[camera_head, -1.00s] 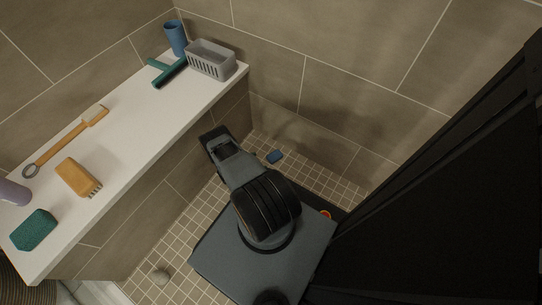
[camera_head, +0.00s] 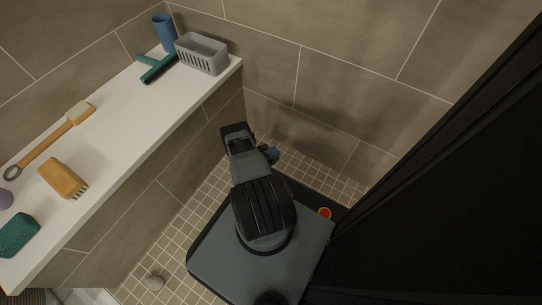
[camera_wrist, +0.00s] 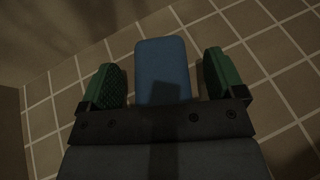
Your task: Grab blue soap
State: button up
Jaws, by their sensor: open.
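The blue soap (camera_wrist: 163,72) is a rounded block on the tiled shower floor. In the wrist view it lies between the two green finger pads of my gripper (camera_wrist: 163,82), with a gap on each side. The gripper is open, and its dark body hides the soap's near end. In the head view only part of the soap (camera_head: 272,154) shows, just right of my gripper's wrist; the fingertips are hidden there.
A white ledge (camera_head: 120,120) on the left carries a blue cup (camera_head: 164,33), grey basket (camera_head: 202,54), teal squeegee (camera_head: 156,69), brushes (camera_head: 62,178) and green sponge (camera_head: 18,235). Tiled walls close the corner. A dark panel (camera_head: 450,180) stands right.

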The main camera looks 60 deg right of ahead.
jog(key=shift+d, duration=0.1)
jog(key=c, duration=1)
jog(key=shift+c, duration=0.3)
jog(key=shift+r, duration=0.1)
